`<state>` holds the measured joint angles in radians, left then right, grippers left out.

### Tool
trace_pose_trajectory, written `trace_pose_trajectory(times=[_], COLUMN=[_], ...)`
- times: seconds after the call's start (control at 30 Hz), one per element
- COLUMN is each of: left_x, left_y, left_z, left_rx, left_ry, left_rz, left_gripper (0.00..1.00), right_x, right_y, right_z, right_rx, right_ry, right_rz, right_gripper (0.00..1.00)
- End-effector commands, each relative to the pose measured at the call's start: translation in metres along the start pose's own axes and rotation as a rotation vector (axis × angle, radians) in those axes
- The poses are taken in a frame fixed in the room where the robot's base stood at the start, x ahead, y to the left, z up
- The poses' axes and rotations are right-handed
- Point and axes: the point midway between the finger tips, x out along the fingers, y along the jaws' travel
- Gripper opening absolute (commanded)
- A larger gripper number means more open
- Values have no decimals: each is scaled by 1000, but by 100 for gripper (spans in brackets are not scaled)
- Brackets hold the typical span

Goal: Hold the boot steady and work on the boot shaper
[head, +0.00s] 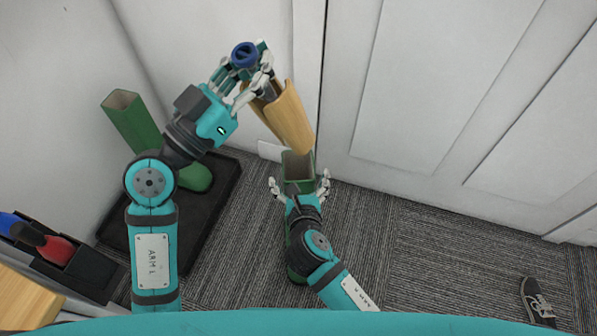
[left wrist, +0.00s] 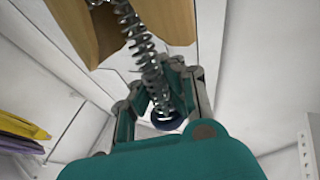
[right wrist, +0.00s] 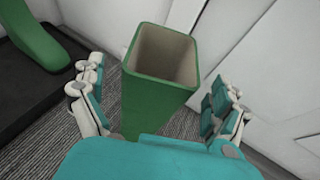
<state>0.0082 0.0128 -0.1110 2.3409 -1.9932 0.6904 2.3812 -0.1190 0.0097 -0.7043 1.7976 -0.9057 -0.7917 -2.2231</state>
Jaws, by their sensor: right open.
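The boot shaper has a wooden form (head: 288,118), a metal coil (left wrist: 140,42) and a blue knob (head: 244,55). My left gripper (head: 250,78) is shut on its knob end and holds it tilted, wooden end down, above the boot. The fingers also show around the coil and knob in the left wrist view (left wrist: 168,122). The green boot (right wrist: 158,100) stands upright on the carpet, its open top empty in the right wrist view. My right gripper (head: 299,188) is open, with fingers on both sides of the boot's shaft and gaps visible.
A second green boot (head: 133,122) stands in a black tray (head: 222,205) at the left. A dark caddy (head: 88,272) with blue and red-handled items is at lower left. A white door (head: 440,90) stands behind. A dark shoe (head: 537,302) lies at lower right.

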Motion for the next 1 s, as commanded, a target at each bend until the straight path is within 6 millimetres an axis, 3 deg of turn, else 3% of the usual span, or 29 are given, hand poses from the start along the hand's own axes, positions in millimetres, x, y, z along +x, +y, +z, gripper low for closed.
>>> trace_pose_trajectory(times=[0.1,0.3,0.67,1.0], left_x=[0,0,0,0], left_y=[0,0,0,0], left_z=[-1,-1,-1,-1], left_rx=[0,0,0,0], left_ry=[3,3,3,3], left_rz=[0,0,0,0], left_gripper=[0,0,0,0], right_x=[19,37,40,40], right_y=[0,0,0,0], right_z=[1,0,0,0], right_rx=[1,1,2,2], right_ry=[0,0,0,1], right_rz=[0,0,1,1], right_gripper=[100,100,99,54])
